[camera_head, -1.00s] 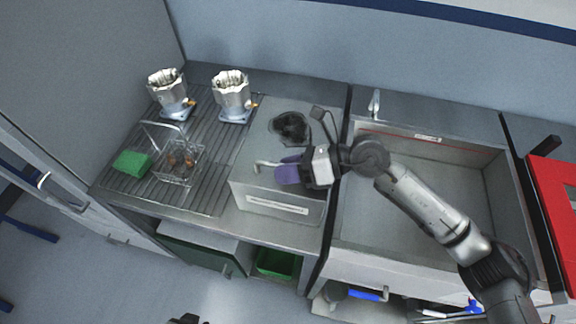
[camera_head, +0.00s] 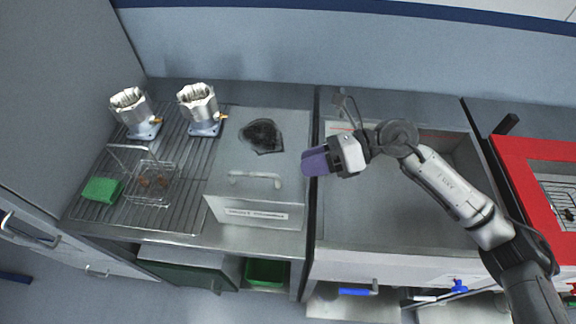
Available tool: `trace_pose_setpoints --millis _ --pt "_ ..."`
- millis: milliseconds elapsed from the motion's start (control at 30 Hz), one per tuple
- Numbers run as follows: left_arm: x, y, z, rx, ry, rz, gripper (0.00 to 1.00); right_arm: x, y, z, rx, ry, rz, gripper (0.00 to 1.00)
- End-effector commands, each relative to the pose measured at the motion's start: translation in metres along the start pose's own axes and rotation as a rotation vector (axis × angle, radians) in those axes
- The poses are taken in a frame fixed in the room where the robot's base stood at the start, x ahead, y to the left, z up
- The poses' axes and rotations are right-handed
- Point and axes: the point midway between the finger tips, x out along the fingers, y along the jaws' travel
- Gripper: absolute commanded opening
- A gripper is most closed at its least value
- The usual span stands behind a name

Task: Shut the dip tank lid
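The dip tank (camera_head: 230,209) is a grey metal box with a label on its front, set in the counter left of the sink. Its flat grey lid (camera_head: 232,150) lies level over the top and looks shut, with a bar handle (camera_head: 255,178) near the front edge. My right gripper (camera_head: 315,162) has purple fingers, is empty and looks shut, with its fingers together. It is just right of the lid, apart from the handle. My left gripper is not in view.
A dark irregular patch (camera_head: 262,136) lies at the back of the tank top. Two metal housings (camera_head: 135,112) (camera_head: 200,108), a wire basket (camera_head: 152,182) and a green block (camera_head: 102,189) stand on the ribbed drainboard at left. The sink (camera_head: 345,210) is below my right arm.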

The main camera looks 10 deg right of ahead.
Motion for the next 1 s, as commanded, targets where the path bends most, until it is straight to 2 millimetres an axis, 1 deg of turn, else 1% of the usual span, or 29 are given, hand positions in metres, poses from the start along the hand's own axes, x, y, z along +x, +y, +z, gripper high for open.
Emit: trace_pose_setpoints --millis 33,100,300,467,900,1000 --pt "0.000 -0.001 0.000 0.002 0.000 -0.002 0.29 -0.007 0.000 -0.001 0.000 0.000 -0.002 0.38" --pt "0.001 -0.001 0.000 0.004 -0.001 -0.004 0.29 -0.015 0.000 0.000 0.000 -0.001 -0.001 0.38" --pt "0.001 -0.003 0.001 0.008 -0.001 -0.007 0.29 -0.029 0.000 0.000 0.000 0.000 0.001 0.38" --pt "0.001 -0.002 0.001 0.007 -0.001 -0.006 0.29 -0.032 0.000 0.000 0.000 0.000 0.001 0.38" --pt "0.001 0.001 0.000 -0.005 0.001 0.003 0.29 -0.032 0.001 0.000 -0.001 0.000 0.001 0.38" --pt "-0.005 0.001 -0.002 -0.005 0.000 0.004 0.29 -0.028 0.004 0.001 0.003 -0.015 0.013 0.38"
